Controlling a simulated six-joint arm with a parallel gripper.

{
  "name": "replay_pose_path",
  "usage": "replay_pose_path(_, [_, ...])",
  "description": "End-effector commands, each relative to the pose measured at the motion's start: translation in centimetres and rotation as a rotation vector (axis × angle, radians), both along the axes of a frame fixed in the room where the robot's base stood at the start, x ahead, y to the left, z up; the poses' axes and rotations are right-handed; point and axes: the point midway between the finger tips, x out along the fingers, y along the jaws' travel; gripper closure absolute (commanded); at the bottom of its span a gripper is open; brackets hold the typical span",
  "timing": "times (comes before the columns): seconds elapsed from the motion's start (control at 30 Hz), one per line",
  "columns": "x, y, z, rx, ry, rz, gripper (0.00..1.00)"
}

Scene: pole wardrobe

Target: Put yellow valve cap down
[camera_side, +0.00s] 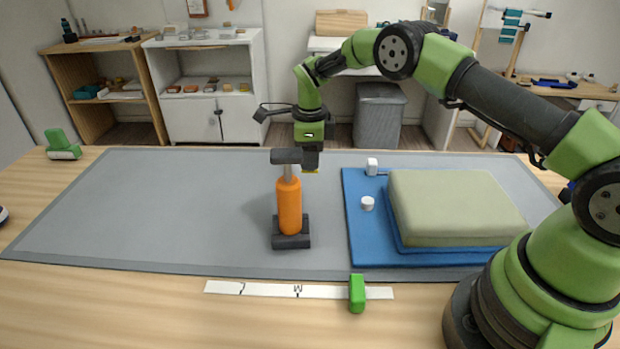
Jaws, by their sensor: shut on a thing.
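My gripper (311,165) points straight down, just right of and behind the top of an orange pump (289,206) with a dark handle and a dark base. It is shut on a small yellow piece, which looks like the yellow valve cap (312,172). Only a thin yellow edge of the cap shows below the fingers, and the rest is hidden. The cap appears to be held above the grey mat (180,210), clear of its surface. The pump stands upright on the mat.
A blue board (365,235) at right carries a pale green cushion-like block (455,205) and two small white pieces (367,203). A white marked strip (250,289) with a green slider (357,293) lies in front. A green object (62,146) sits far left. The mat's left half is clear.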

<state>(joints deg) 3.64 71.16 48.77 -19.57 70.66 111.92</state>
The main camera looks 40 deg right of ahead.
Motion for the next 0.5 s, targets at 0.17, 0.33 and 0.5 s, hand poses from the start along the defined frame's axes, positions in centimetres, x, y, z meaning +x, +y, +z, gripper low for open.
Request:
replay_pose_path(0.17, [0.0,0.0,-2.0,0.001,0.001,0.000,0.97])
replay_pose_path(0.33, [0.0,0.0,-4.4,-0.001,-0.001,-0.001,0.97])
replay_pose_path(0.5, [0.0,0.0,-5.1,-0.001,-0.002,-0.002,0.97])
